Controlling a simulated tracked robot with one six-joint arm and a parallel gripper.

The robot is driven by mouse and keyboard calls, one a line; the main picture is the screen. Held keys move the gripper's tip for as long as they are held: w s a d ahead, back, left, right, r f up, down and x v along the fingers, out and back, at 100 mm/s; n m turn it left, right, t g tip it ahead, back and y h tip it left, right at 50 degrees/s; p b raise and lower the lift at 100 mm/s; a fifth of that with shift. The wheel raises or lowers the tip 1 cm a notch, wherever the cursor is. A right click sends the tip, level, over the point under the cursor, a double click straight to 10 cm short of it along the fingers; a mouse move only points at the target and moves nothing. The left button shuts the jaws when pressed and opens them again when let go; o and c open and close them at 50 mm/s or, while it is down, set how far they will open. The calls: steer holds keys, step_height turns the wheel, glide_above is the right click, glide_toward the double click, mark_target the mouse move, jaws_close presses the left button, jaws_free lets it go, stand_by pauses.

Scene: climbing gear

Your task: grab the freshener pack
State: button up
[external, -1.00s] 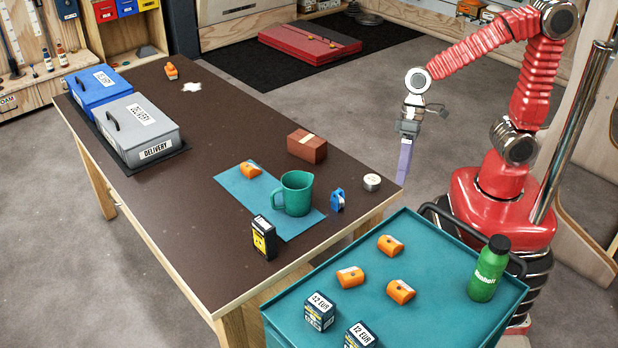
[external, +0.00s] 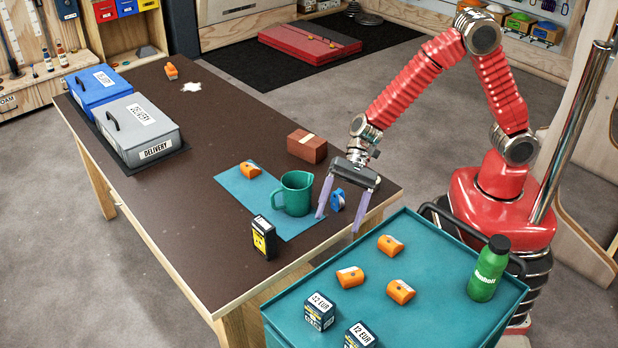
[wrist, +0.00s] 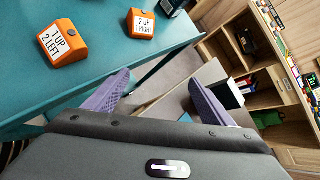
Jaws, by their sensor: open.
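No label that I can read says freshener. A small upright black box with yellow and white marks (external: 263,238) stands at the table's front edge, by the teal mat. Two dark boxes labelled 12 EUR, a left one (external: 319,312) and a right one (external: 361,336), stand on the teal cart. I cannot tell which of these is the freshener pack. My gripper (external: 338,222) is open with lilac fingers pointing down, over the table's right end, right of the black box. In the wrist view its spread fingers (wrist: 160,80) have nothing between them.
A green jug (external: 295,195) stands on the mat, left of my gripper. A small blue item (external: 337,201) is close to the fingers. A brown brick (external: 307,146) lies behind. The teal cart (external: 430,280) bears orange blocks and a green bottle (external: 488,268).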

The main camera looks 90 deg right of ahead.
steer(key=w+m+t, duration=0.3)
steer(key=w+m, duration=0.3)
steer(key=w, duration=0.2)
steer(key=m+t, duration=0.3)
steer(key=m, duration=0.2)
glide_toward(258, 231)
steer(key=s, duration=0.1)
steer(key=shift+d+r, duration=0.45)
steer(key=shift+d, duration=0.05)
steer(key=shift+h, duration=0.3)
steer(key=shift+x, duration=4.3)
steer(key=shift+a+f, duration=0.1)
steer(key=shift+a, duration=0.05)
steer(key=shift+x, duration=2.45)
